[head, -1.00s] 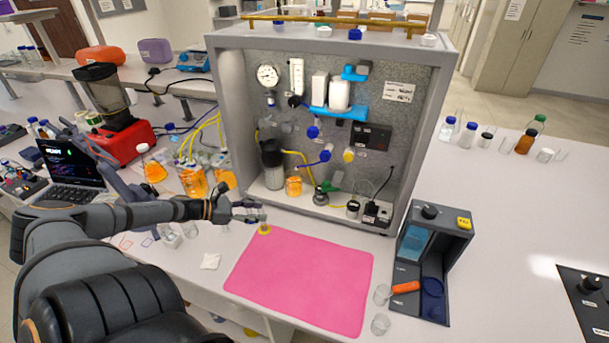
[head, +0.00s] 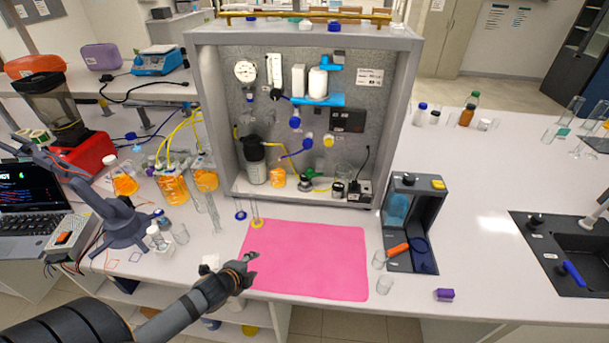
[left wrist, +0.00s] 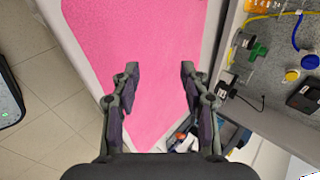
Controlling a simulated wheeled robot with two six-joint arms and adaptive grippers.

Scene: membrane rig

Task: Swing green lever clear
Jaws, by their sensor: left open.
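The green lever (left wrist: 258,50) shows in the left wrist view at the upper right, beside a dark fitting on the rig (head: 205,120). In the head view it is too small to make out well, low inside the rig's open front. My left gripper (head: 250,263) is open and empty. It is over the left front part of the pink mat, well apart from the lever and in front of the rig. In the left wrist view its two fingers (left wrist: 159,76) are spread with only the mat between them. My right gripper is out of view.
The pink mat (head: 310,265) lies clear in front of the rig. Glassware and orange-filled bottles (head: 173,188) crowd the left.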

